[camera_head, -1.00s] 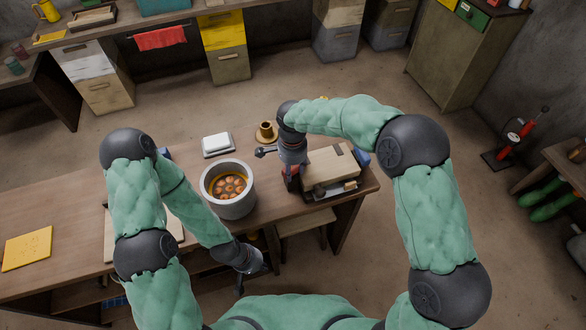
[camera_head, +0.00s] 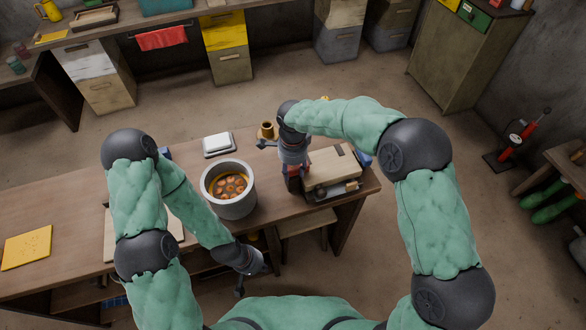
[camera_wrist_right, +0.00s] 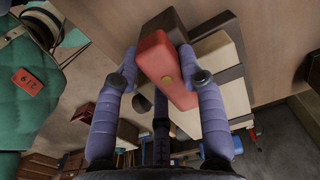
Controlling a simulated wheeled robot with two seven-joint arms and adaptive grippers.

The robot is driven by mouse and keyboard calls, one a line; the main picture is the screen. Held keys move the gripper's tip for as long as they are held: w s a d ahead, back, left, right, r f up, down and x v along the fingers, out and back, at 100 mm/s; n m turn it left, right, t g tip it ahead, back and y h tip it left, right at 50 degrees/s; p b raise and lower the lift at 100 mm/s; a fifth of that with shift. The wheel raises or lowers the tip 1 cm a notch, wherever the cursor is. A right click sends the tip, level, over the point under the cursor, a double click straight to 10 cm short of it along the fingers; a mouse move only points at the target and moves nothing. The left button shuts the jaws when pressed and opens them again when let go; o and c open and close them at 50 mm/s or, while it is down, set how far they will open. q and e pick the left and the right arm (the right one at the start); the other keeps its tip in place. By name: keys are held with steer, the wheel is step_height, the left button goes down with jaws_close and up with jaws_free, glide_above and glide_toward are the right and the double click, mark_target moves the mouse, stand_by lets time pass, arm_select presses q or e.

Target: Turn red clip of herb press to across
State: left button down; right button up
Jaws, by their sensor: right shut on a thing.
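The herb press (camera_head: 333,164) is a pale wooden block with dark bands at the right end of the table; it also shows in the right wrist view (camera_wrist_right: 217,95). Its red clip (camera_wrist_right: 160,62) is a red bar with a brass pivot dot, lying at an angle to the press body in that view. My right gripper (camera_head: 294,178) points down at the press's left end. Its fingers (camera_wrist_right: 160,58) are shut on the red clip, one on each side. My left gripper (camera_head: 243,284) hangs low by the table's front edge, apart from the press; its fingers are too small to read.
A grey pot (camera_head: 229,202) with orange pieces stands left of the press. A white dish (camera_head: 218,142) and a brass cup (camera_head: 267,130) stand behind. A yellow board (camera_head: 28,248) lies far left. A metal tool (camera_head: 335,189) lies along the press's front.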

mark_target(293, 169)
steer(key=o, duration=1.2)
steer(key=shift+c, duration=0.2)
step_height(293, 169, up, 12)
